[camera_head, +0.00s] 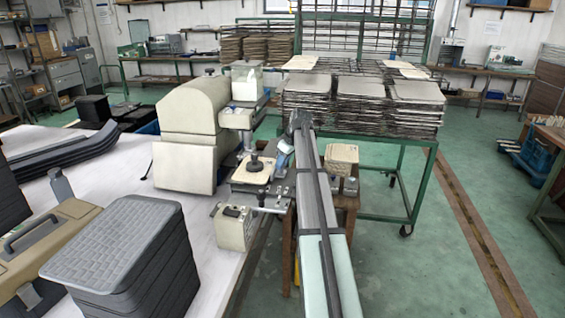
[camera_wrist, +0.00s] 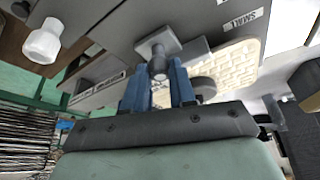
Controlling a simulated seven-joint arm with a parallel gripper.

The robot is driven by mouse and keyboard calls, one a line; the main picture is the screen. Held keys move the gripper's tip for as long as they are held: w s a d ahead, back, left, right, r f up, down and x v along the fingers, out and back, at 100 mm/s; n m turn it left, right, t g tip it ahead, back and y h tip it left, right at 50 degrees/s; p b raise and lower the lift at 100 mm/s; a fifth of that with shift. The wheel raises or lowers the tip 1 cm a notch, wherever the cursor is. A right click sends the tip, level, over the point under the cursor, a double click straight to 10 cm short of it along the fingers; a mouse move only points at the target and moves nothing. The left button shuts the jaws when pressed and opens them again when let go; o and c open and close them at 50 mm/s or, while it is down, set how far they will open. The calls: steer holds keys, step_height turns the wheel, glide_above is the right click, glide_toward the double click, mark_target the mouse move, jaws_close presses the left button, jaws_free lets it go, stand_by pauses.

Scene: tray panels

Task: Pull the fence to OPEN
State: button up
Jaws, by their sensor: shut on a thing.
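My gripper (camera_wrist: 159,82) has blue fingers and is shut on a grey handle with a round end (camera_wrist: 158,60). This looks like the handle of the fence. The handle joins a grey plate (camera_wrist: 190,20) with a label reading "SMALL". A second label on the grey part (camera_wrist: 97,90) is too blurred to read. A beige textured panel (camera_wrist: 228,64) shows behind the fingers. In the head view, my gripper (camera_head: 283,153) is at the right side of the small machine (camera_head: 262,190). My arm hides part of it, and the fence is not clear there.
A white knob (camera_wrist: 42,42) stands left of my gripper in the wrist view. A black knob (camera_head: 255,163) sits on the machine. A beige block (camera_head: 341,160) is right of my arm. A rack of stacked panels (camera_head: 362,103) stands behind. Grey stacked trays (camera_head: 125,250) are at front left.

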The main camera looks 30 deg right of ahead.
jaws_close()
steer(key=s+d, duration=0.5)
steer(key=shift+s+d, duration=0.1)
stand_by(0.3)
steer(key=o, duration=0.6)
jaws_free()
steer(key=shift+o, duration=0.2)
steer(key=shift+r, duration=0.1)
steer(key=v, duration=1.3)
steer(key=shift+r, duration=0.35)
